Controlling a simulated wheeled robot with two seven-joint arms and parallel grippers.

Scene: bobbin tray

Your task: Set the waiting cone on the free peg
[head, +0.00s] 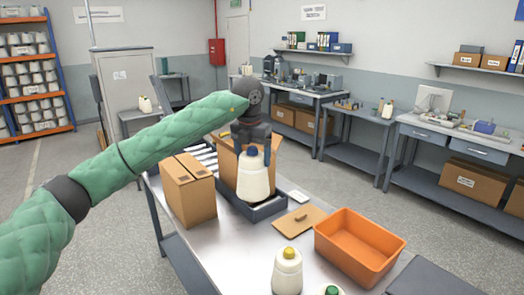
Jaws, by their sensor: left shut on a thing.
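My left gripper (253,150) is shut on a cream cone with a blue top (254,180). The cone is upright, over or in the near end of the dark grey tray (262,214). I cannot tell whether its base touches the tray. No free peg can be made out; the cone, my arm and the boxes hide much of the tray. A cone with a yellow top (287,273) stands on the table near the front. A cone with a green top (331,290) is cut off by the bottom edge. My right gripper is not in view.
A closed cardboard box (188,196) stands left of the tray, and another box (228,166) is behind the held cone. An orange bin (349,262) and a flat brown piece (299,220) lie to the right. Bare table (235,245) shows in front of the tray.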

